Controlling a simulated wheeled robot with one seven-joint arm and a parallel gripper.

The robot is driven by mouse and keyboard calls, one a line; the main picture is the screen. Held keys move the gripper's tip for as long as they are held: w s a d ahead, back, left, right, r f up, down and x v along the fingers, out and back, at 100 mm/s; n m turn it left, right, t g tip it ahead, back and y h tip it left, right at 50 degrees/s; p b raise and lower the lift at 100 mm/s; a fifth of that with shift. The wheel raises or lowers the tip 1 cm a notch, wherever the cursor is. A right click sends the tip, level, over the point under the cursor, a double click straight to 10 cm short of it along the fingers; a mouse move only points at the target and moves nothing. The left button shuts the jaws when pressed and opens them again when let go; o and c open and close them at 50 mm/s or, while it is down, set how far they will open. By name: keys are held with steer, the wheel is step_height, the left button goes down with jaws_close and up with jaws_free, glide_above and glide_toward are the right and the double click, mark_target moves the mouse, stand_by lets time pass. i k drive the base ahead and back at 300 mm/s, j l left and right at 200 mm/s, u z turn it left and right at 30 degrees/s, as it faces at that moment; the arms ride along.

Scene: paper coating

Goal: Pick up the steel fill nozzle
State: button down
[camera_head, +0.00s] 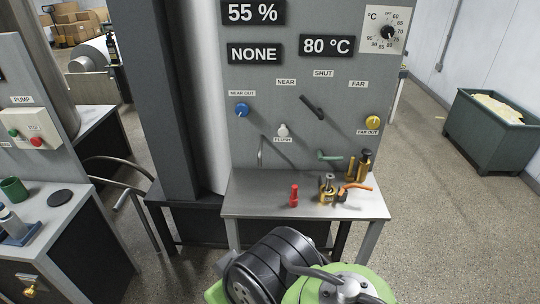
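I cannot tell for sure which thing is the steel fill nozzle. A grey curved pipe (121,162) with a pale tube-like end (121,200) stands between the left bench and the dark column. A small silver-topped brass fitting (327,188) stands on the grey shelf (260,208), next to an orange-handled piece (355,187). A thin steel hook-like piece (261,150) shows against the panel above the shelf. My green and black arm fills the bottom centre. My gripper's fingertips do not show.
A red piece (294,195) and two brass cylinders (364,164) stand on the shelf. The grey panel (300,110) behind has knobs and a black lever. The left bench holds a green cup (13,190) and a dark disc (60,198). The floor at right is clear up to a bin (488,140).

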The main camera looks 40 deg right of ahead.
mark_target(330, 177)
steer(key=z, duration=1.95)
steer(key=i+j+u, duration=0.15)
steer(key=i+j, duration=0.2)
steer(key=j, duration=0.2)
steer(key=i+j+u, duration=0.2)
steer(key=i+j, duration=0.15)
steer(key=j, duration=0.15)
